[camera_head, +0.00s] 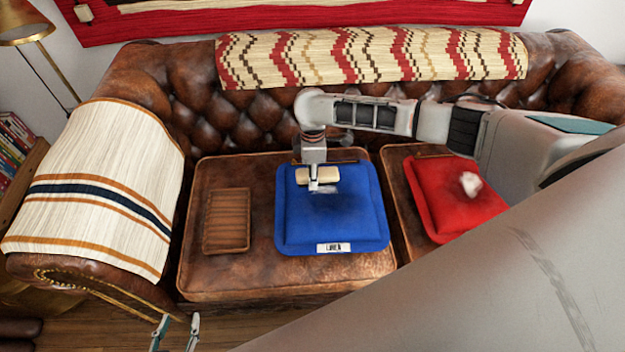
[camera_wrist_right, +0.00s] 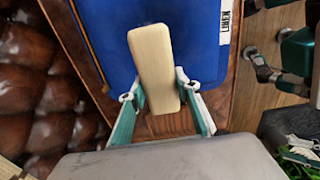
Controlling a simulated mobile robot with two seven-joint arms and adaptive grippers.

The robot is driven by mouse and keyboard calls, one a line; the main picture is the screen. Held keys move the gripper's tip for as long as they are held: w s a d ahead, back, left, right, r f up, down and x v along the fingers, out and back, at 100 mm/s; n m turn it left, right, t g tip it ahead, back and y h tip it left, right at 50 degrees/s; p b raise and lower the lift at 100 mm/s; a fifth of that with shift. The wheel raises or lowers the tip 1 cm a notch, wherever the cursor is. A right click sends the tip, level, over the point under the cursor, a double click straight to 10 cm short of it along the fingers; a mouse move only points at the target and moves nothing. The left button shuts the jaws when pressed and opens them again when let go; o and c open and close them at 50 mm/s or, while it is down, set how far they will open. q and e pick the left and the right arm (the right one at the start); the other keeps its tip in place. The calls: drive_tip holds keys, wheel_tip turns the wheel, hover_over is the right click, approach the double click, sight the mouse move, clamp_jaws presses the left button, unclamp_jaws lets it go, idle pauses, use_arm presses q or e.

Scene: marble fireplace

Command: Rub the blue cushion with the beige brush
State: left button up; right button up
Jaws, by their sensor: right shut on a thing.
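The blue cushion (camera_head: 350,222) lies flat on the left seat of the brown leather sofa, with a white "LINEN" label on its front edge. A pale greyish smudge shows on it below the brush. My right gripper (camera_head: 316,184) is shut on the beige brush (camera_head: 326,174), over the back part of the cushion. In the right wrist view the brush (camera_wrist_right: 152,60) sits between both fingers, over the blue cushion (camera_wrist_right: 195,35). I cannot tell whether the brush touches the cloth. My left gripper (camera_head: 179,320) is open and empty, low in front of the sofa.
A brown slatted tray (camera_head: 227,220) lies empty left of the blue cushion. A red cushion (camera_head: 448,200) with a white fluffy patch (camera_head: 470,184) lies on the right seat. A striped throw (camera_head: 100,190) covers the left armrest. My own arm hides the lower right.

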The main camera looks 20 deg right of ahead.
use_arm(q)
drive_tip(key=shift+w+a+r+p, duration=0.1)
drive_tip(key=shift+w+r+p, duration=0.15)
drive_tip(key=shift+r+p, duration=0.25)
drive_tip(key=shift+w+a+r+p, duration=0.1)
drive_tip(key=shift+w+r+p, duration=0.2)
drive_tip(key=shift+r, duration=0.3)
drive_tip(key=shift+d+r, duration=0.1)
